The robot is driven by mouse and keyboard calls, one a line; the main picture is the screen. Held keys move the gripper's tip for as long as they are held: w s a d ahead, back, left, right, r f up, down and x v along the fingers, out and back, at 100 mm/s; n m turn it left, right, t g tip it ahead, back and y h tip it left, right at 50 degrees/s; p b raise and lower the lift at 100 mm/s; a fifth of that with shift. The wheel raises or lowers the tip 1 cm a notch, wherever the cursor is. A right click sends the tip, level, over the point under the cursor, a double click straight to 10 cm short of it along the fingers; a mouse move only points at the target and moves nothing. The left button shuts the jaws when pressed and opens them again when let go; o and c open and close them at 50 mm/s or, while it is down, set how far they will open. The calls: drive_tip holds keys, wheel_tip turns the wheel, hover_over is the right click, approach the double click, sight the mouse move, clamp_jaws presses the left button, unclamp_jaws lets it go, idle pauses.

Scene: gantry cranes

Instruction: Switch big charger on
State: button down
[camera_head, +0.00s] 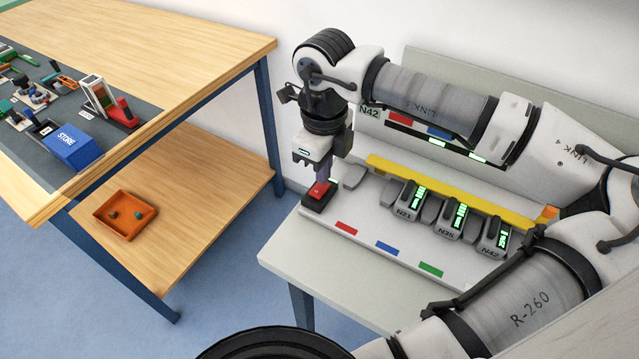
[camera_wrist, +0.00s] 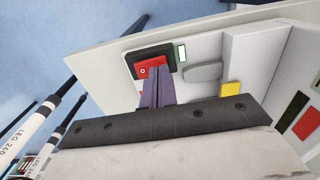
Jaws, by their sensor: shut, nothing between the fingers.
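The big charger (camera_head: 400,236) is a pale board on a grey-white table at the right in the head view. A red rocker switch (camera_head: 318,189) in a dark housing sits at its left end. The switch also shows in the wrist view (camera_wrist: 146,68), with a small green-lit indicator (camera_wrist: 182,53) beside it. My gripper (camera_head: 323,178) points down with its fingers together and empty. The fingertips (camera_wrist: 158,72) are at the switch and cover part of it. I cannot tell whether they touch it.
Battery units marked N21 (camera_head: 407,200), N35 (camera_head: 451,219) and N42 (camera_head: 494,237) stand in the charger with green displays. A yellow bar (camera_head: 440,190) runs behind them. A wooden workbench (camera_head: 190,45) with a blue STORE box (camera_head: 72,147) stands at the left. An orange tray (camera_head: 125,214) lies on its lower shelf.

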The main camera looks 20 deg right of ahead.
wheel_tip(320, 180, up, 6)
drive_tip(key=shift+f+p, duration=0.1)
drive_tip(key=shift+p, duration=1.15)
